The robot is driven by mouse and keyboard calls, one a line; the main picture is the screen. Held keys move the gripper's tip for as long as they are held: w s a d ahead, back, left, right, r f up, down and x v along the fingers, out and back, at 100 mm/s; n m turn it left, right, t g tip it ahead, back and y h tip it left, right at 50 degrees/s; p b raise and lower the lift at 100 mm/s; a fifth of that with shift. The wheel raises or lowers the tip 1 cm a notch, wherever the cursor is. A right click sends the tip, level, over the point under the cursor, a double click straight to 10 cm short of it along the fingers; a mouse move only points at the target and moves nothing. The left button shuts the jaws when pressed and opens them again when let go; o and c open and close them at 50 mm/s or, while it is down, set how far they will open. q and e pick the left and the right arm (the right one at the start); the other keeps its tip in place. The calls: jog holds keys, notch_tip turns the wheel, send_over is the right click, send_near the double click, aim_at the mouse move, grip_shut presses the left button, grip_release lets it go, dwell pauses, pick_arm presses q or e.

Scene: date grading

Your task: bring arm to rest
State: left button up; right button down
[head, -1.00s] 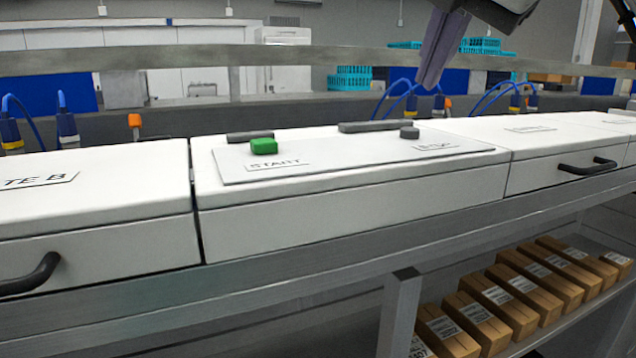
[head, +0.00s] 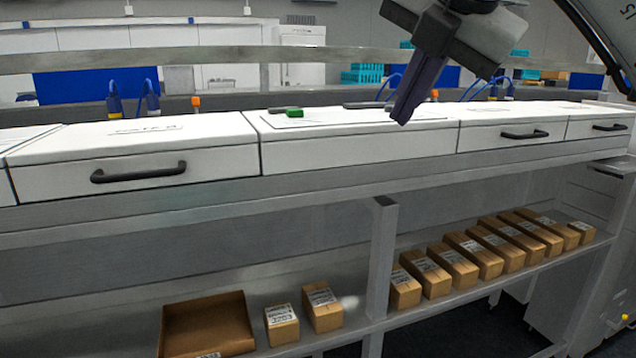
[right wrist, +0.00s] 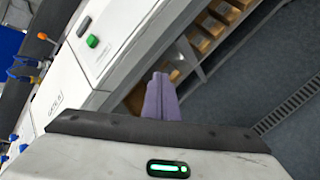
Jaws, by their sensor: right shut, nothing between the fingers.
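My right gripper (head: 402,112) hangs in the upper right of the head view, in front of the white cabinet top. Its fingers are together with nothing held. In the right wrist view the closed purple fingers (right wrist: 161,98) point past the cabinet edge toward the shelf below. The white control panel (head: 345,118) carries a green START button (head: 293,113), which also shows in the right wrist view (right wrist: 92,41). The fingers are apart from the button, to its right in the head view. My left gripper is not in view.
White cabinets with black handles (head: 138,172) line the bench. Below, a shelf (head: 350,326) holds several labelled cardboard boxes (head: 403,290) and an open carton (head: 205,312). A grey post (head: 380,262) stands at the front. A rail (head: 190,62) runs behind the bench.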

jog(key=s+a+f+n+g+y, duration=0.3)
jog(key=s+a+f+g+y, duration=0.15)
jog(key=a+f+y, duration=0.45)
jog(key=s+a+f+n+g+y, duration=0.2)
jog(key=s+a+f+g+y, duration=0.4)
jog(key=a, duration=0.6)
jog(key=w+d+f+m+t+h, duration=0.4)
jog(key=d+f+m+t, duration=0.5)
jog(key=f+m, duration=0.35)
jog(key=w+d+f+m+t+h, duration=0.3)
jog(key=d+f+m+t, duration=0.5)
jog(key=f+m+t, duration=0.45)
jog(key=s+d+f+m+g+h, duration=0.2)
jog(key=s+d+f+h, duration=0.15)
jog(key=f, duration=0.45)
jog(key=s+d+f+m+g+h, duration=0.2)
jog(key=s+d+f+m+g, duration=0.15)
jog(key=f, duration=0.45)
jog(key=s+d+f+g+h, duration=0.1)
jog(key=s+f+g, duration=0.1)
jog(key=s+f, duration=0.4)
jog(key=s+d+f+g+h, duration=0.1)
jog(key=s+f+g, duration=0.2)
jog(key=s+f, duration=0.3)
jog(key=s+m, duration=0.1)
jog(key=s, duration=0.3)
jog(key=shift+s+d+f, duration=0.25)
jog(key=shift+s+d, duration=0.05)
jog(key=shift+s, duration=0.05)
